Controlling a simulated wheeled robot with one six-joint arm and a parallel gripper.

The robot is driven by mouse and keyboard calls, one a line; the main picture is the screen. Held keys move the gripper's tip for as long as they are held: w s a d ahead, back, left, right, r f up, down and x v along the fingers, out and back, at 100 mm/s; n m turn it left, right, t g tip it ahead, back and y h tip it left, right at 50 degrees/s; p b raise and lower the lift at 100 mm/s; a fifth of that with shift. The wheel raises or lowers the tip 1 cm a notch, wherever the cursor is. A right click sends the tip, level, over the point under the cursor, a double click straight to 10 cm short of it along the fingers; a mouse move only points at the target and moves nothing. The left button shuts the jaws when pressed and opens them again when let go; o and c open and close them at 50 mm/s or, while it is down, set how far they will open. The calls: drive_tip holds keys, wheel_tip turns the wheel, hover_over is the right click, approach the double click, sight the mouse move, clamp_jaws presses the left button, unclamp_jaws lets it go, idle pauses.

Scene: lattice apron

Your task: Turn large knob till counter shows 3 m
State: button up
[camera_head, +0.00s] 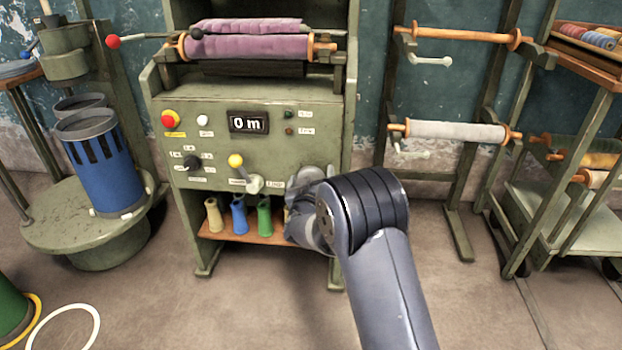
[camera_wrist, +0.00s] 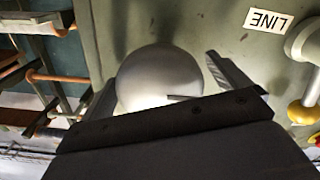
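The counter (camera_head: 248,122) on the green machine panel reads "0 m" in white on black. The large knob (camera_wrist: 150,75) is a round, smooth silver-grey disc on the green panel in the wrist view. My gripper (camera_wrist: 161,70) is open, with one finger on each side of the knob. Small gaps seem to show beside the fingers; I cannot tell whether either touches the knob. In the head view my arm's wrist is in front of the panel's lower right and hides the knob and fingertips.
A yellow-tipped lever (camera_head: 236,161) stands left of my wrist; it also shows at the right of the wrist view (camera_wrist: 303,112). A black selector (camera_head: 192,162) and a red button (camera_head: 170,117) are farther left. Coloured spools stand on the shelf below.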

drive_tip(key=c, duration=0.9)
drive_tip(key=shift+c, duration=0.2)
